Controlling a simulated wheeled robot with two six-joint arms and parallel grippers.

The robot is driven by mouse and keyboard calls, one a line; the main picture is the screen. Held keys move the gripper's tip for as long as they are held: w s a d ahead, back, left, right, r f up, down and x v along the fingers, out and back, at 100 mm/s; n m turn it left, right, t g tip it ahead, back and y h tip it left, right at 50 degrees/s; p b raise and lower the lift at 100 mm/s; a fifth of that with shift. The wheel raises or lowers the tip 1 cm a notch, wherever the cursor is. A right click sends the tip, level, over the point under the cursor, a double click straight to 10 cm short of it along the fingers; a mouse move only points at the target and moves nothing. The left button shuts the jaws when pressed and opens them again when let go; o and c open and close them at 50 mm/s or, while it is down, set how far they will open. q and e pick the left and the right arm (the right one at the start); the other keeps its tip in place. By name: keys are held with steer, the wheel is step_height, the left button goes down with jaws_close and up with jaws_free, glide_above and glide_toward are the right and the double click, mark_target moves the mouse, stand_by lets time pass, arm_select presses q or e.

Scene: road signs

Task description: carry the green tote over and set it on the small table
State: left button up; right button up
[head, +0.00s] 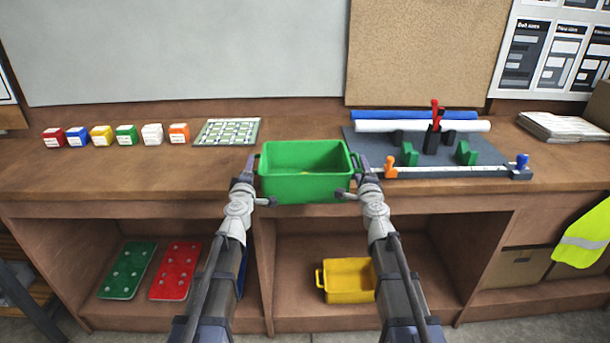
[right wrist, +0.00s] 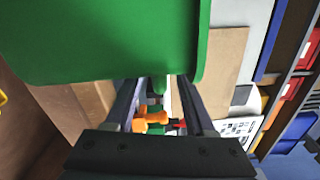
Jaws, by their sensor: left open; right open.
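The green tote (head: 306,186) sits upright and empty-looking at the front edge of the workbench (head: 120,180). My left gripper (head: 258,182) is open at the tote's left end. My right gripper (head: 354,178) is open at the tote's right end. In the right wrist view the tote's green wall (right wrist: 110,40) fills the top, and a green part of its end shows between the spread fingers of my right gripper (right wrist: 158,95). Whether the fingers touch the tote, I cannot tell. I cannot make out a small table in either view.
Several coloured boxes (head: 101,135) and a green-white grid board (head: 227,131) lie left on the bench. A dark mat (head: 490,150) with rolls and a clamp bar (head: 455,171) is close right of the tote. A yellow tote (head: 348,280) stands on the shelf below.

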mark_target(359, 163)
arm_select(q)
steer(key=w, duration=0.3)
steer(key=shift+w, duration=0.25)
arm_select(e)
steer(key=w, duration=0.3)
steer(key=shift+w, duration=0.25)
arm_select(q)
steer(key=shift+s, duration=0.1)
arm_select(e)
steer(key=shift+s, duration=0.1)
arm_select(q)
jaws_close()
arm_select(e)
jaws_close()
